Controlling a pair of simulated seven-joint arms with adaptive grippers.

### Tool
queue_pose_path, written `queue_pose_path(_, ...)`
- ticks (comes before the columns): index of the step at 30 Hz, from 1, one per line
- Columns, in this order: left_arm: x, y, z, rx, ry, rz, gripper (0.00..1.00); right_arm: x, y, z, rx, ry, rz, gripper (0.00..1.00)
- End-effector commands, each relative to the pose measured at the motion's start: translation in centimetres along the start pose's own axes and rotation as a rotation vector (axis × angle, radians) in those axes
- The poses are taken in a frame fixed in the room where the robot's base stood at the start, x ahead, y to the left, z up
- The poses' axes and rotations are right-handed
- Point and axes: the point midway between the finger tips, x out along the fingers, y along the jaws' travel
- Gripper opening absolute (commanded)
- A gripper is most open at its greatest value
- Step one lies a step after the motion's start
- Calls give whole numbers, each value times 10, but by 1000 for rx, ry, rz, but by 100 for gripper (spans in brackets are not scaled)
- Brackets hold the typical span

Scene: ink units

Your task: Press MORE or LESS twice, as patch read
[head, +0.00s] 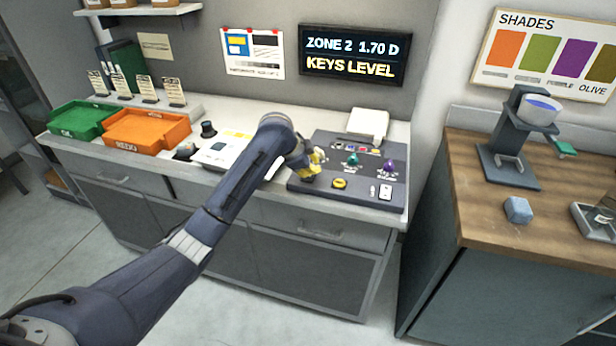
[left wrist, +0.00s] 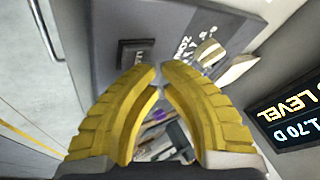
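The dark display (head: 355,54) on the wall reads "ZONE 2 1.70 D" and "KEYS LEVEL". It also shows in part, turned, in the left wrist view (left wrist: 292,115). Below it lies a grey console (head: 362,204) with a green knob (head: 352,160), a purple knob (head: 389,167) and a yellow button (head: 340,183). My left gripper (head: 313,160) is over the console's left side. In the left wrist view its yellow fingertips (left wrist: 160,68) are together, empty, close to a dark square key (left wrist: 136,54). I cannot read which key it is. My right gripper is out of view.
A green tray (head: 80,122) and an orange tray (head: 147,132) stand at the left of the counter. A white box (head: 368,122) stands behind the console.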

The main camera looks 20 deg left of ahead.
Motion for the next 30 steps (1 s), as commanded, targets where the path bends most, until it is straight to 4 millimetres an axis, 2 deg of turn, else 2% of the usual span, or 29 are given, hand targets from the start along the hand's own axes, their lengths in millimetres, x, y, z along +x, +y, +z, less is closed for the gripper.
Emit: queue_pose_path(30,6,3,3,-1,0,0,0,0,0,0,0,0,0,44)
